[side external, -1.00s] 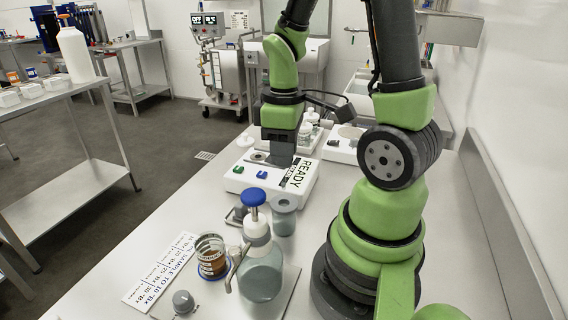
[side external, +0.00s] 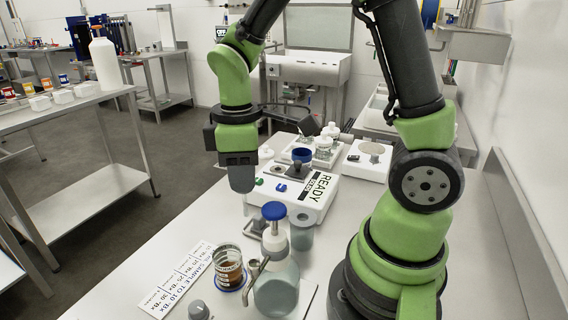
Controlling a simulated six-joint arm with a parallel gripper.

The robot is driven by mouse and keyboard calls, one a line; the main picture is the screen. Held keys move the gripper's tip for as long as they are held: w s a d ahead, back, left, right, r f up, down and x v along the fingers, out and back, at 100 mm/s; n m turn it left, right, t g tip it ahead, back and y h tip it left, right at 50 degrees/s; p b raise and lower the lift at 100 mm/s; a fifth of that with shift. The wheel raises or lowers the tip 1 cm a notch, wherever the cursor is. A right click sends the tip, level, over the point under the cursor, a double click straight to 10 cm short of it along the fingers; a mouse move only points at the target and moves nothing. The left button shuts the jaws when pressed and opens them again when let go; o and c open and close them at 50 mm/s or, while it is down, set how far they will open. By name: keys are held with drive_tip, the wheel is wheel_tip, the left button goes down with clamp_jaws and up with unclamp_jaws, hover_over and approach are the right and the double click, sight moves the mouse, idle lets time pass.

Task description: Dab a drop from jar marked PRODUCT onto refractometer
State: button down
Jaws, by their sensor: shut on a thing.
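The refractometer (side external: 318,207) is a white box with a READY label, green and blue buttons, and a dark sample area on top. An open jar of brown liquid (side external: 230,272) with a striped label stands at the front left of the bench. I cannot read PRODUCT on it, and it stands apart from my gripper.
A blue-topped pump bottle (side external: 276,286) stands right of the jar, with a grey-green cup (side external: 301,235) behind it. A printed strip (side external: 180,283) lies left of the jar. A round blue item (side external: 302,155) shows at the refractometer's back. Another white device (side external: 366,162) stands behind.

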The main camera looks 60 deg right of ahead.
drive_tip(key=shift+n, duration=0.9)
drive_tip(key=a, duration=0.1)
drive_tip(key=w+a, duration=0.1)
drive_tip(key=a, duration=0.3)
drive_tip(key=shift+w+r, duration=0.15)
drive_tip(key=shift+r, duration=0.15)
drive_tip(key=shift+f, duration=5.1)
drive_tip(key=shift+r, duration=0.1)
wheel_tip(320, 180, up, 7)
